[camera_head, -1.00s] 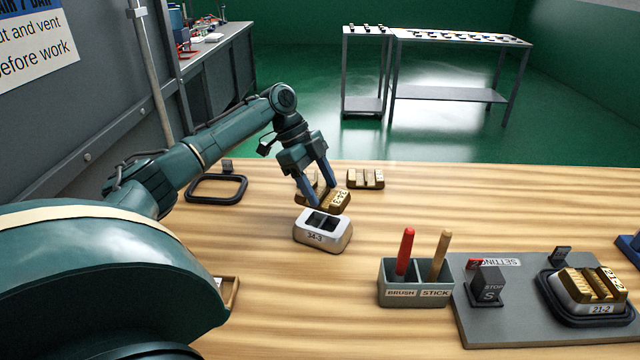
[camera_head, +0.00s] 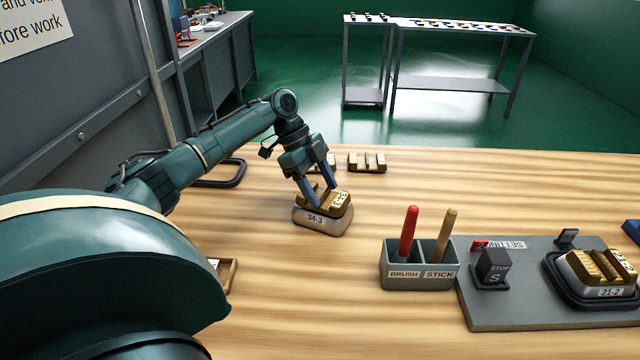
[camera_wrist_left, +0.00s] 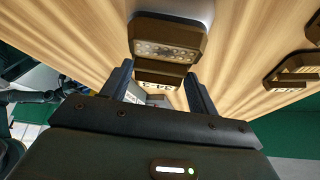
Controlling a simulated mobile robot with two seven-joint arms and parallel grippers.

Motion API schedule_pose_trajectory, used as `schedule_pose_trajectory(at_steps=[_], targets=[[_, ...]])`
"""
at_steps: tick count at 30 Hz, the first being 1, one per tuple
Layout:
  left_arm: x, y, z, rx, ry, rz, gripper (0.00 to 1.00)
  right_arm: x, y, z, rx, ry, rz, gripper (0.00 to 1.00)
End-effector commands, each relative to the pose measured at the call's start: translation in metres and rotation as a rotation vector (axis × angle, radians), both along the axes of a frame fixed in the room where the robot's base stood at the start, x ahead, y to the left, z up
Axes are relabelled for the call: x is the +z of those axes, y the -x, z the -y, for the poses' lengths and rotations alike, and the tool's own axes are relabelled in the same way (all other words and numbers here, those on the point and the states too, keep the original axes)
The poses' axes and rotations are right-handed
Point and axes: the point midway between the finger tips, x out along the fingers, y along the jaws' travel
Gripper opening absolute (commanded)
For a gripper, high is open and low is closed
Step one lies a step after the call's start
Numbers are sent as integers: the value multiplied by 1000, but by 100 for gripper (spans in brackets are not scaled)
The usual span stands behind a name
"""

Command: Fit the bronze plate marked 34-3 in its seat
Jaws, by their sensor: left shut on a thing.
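The bronze plate (camera_head: 338,203) is between the fingers of my left gripper (camera_head: 318,202), which is shut on it. The plate is at the top of the grey seat block marked 34-3 (camera_head: 318,222), covering its openings in the head view. I cannot tell whether it is fully down in the seat. In the left wrist view the bronze plate (camera_wrist_left: 165,50) shows between and beyond the fingers of the left gripper (camera_wrist_left: 160,88). My right gripper is not in view.
Other bronze plates (camera_head: 367,162) lie behind the block. A brush and stick holder (camera_head: 418,275) stands to the right. A grey setting board (camera_head: 500,315) carries a stop block (camera_head: 492,268) and a filled 21-2 block (camera_head: 600,285). A black ring (camera_head: 238,172) lies at back left.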

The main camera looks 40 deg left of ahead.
Motion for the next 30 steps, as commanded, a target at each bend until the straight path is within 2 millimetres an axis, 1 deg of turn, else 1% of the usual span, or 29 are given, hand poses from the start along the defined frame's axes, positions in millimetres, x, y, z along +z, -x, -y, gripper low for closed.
schedule_pose_trajectory(at_steps=[14, 30], targets=[[2, -1, 0, 1, 1, 3, 14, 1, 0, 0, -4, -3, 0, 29], [4, -1, 0, 1, 1, 3, 14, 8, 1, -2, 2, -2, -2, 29]])
